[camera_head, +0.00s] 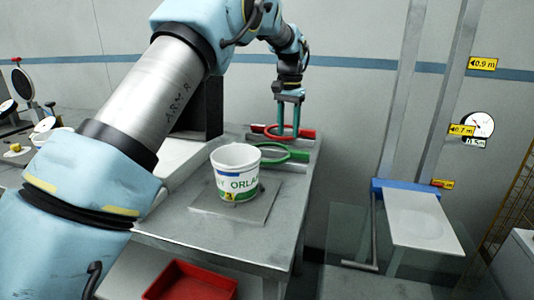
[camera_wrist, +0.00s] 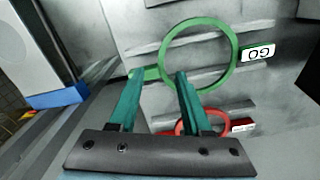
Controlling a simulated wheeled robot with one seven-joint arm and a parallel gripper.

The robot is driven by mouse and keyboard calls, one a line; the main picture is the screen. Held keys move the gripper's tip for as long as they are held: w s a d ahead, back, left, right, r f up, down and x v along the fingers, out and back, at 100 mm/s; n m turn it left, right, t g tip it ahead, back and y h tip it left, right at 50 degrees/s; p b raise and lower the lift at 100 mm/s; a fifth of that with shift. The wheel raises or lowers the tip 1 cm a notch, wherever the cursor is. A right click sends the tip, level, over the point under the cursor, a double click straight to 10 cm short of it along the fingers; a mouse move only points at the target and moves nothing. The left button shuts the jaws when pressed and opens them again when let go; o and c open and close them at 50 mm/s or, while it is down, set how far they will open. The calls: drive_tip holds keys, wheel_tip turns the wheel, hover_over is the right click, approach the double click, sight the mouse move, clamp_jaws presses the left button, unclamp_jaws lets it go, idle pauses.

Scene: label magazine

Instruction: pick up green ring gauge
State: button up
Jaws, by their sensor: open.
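The green ring gauge (camera_head: 299,155) lies on the rack at the back right of the bench, behind the white pot. In the wrist view the green ring (camera_wrist: 234,60) is a full loop with a short handle to its left. My gripper (camera_head: 288,132) points down over the rack, near the red ring, and is open and empty. In the wrist view my gripper (camera_wrist: 157,75) has its two teal fingers apart, and the green handle shows between the tips. I cannot tell how far the tips are above the handle.
A red ring gauge (camera_wrist: 180,128) lies beside the green one, partly hidden by a finger. A white GO label (camera_wrist: 258,53) is next to the green ring. A white pot (camera_head: 236,172) stands on a plate (camera_head: 260,209) in front. A red bin (camera_head: 190,282) is below.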

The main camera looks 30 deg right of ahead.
sight(287, 157)
wheel_tip(287, 157, down, 8)
drive_tip(key=p, duration=0.3)
drive_tip(key=shift+w+d+f, duration=0.1)
drive_tip(key=shift+w+f, duration=0.05)
drive_tip(key=shift+f, duration=0.05)
drive_tip(key=shift+c, duration=0.4)
clamp_jaws()
drive_tip(key=shift+r, duration=0.1)
idle(0.8)
